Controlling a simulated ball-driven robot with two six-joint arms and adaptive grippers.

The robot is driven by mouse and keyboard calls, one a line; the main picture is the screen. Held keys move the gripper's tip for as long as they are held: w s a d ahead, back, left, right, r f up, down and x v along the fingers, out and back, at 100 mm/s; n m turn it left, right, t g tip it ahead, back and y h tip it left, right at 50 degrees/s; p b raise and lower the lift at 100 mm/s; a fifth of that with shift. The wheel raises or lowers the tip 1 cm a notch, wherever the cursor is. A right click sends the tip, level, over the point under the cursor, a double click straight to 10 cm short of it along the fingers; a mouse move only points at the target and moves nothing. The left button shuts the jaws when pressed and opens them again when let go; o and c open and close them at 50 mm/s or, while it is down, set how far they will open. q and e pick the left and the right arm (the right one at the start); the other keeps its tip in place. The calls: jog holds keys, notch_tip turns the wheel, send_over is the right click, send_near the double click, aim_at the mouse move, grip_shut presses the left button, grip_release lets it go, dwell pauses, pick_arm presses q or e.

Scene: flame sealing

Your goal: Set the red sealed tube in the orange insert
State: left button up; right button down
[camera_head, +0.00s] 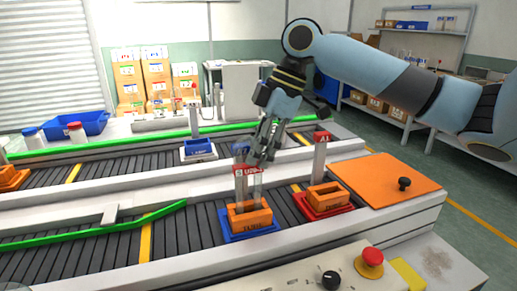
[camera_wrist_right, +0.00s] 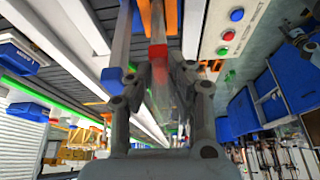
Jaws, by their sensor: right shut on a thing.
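My right gripper (camera_head: 264,152) is shut on a clear tube (camera_head: 257,188) with a red band (camera_head: 247,170). In the right wrist view the gripper (camera_wrist_right: 158,75) has the tube (camera_wrist_right: 160,98) between its fingers, with a red part (camera_wrist_right: 157,52) beyond them. The tube is about upright, over an orange insert (camera_head: 251,219) in a blue tray (camera_head: 225,222) on the front conveyor. I cannot tell whether its lower end is inside the insert. My left gripper is not in view.
A blue-tagged post (camera_head: 240,149) stands close beside the tube. A green guide rail (camera_head: 100,229) lines the conveyor at left. An orange plate with a black knob (camera_head: 404,184) lies right. A red button (camera_head: 371,257) is at the front. A blue carrier (camera_head: 198,151) stands on the back conveyor.

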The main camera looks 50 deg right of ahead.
jog(key=shift+f, duration=0.1)
dwell(0.3)
jog(key=c, duration=1.1)
grip_release()
jog(key=shift+c, duration=0.2)
jog(key=v, duration=0.7)
jog(key=shift+r, duration=0.2)
jog(key=shift+s+r, duration=0.1)
notch_tip(320, 180, up, 9)
jog(key=p, duration=1)
jog(key=shift+s, duration=0.1)
